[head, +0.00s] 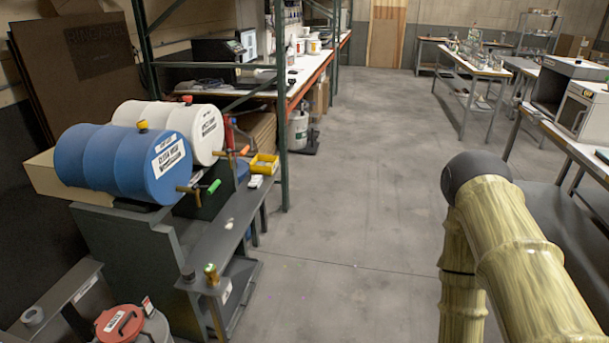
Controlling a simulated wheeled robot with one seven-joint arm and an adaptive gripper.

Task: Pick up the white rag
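No thing that I can clearly tell as a white rag shows. A small white item (256,181) lies on the narrow grey bench beside the yellow bin (264,164). A smaller pale item (229,224) lies nearer on the same bench. Both are too small to tell whether either is a rag. My arm's links show at the right, but my gripper is outside the view.
A blue drum (100,160) and a white drum (205,135) lie on a grey stand at left, with taps over the grey bench (215,245). A red-lidded can (120,322) stands at lower left. Tables line the right. The middle floor (345,190) is clear.

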